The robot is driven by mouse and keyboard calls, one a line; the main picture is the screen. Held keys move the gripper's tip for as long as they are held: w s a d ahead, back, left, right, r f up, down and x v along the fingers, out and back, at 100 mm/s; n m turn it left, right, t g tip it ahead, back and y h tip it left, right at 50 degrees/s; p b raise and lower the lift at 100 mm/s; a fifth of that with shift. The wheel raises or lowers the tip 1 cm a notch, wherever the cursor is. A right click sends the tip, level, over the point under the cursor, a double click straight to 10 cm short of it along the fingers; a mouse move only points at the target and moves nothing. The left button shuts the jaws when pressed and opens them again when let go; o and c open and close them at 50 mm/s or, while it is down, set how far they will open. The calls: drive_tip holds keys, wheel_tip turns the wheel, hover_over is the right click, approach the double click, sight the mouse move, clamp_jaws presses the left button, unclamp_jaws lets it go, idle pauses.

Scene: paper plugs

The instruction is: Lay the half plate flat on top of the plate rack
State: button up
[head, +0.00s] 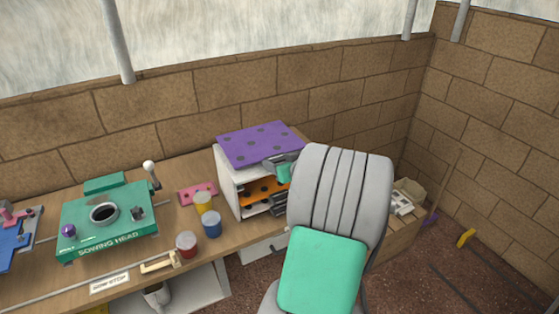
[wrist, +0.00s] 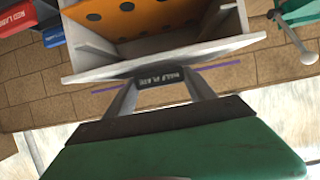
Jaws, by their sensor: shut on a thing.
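The half plate (head: 258,143) is a purple sheet with dark spots, seen from above over the white plate rack (head: 228,180). In the wrist view its edge (wrist: 232,66) is a thin purple line, and a narrow gap shows between it and the rack's top board (wrist: 215,48). It looks roughly level and parallel to the board. My gripper (head: 274,161) is shut on the plate's dark tag at its front edge; the tag, lettered "HALF PLATE", shows between the fingers (wrist: 160,77) in the wrist view. My arm hides the rack's right side.
An orange plate (head: 258,192) sits inside the rack. Yellow (head: 203,202), blue (head: 211,226) and red (head: 186,244) jars and a pink plate (head: 190,196) stand or lie left of the rack. The green sowing head (head: 135,232) is farther left. A brick wall (head: 220,100) rises behind the bench.

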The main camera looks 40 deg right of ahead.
drive_tip(key=shift+f+b, duration=0.55)
drive_tip(key=shift+b, duration=0.15)
drive_tip(key=o, duration=1.7)
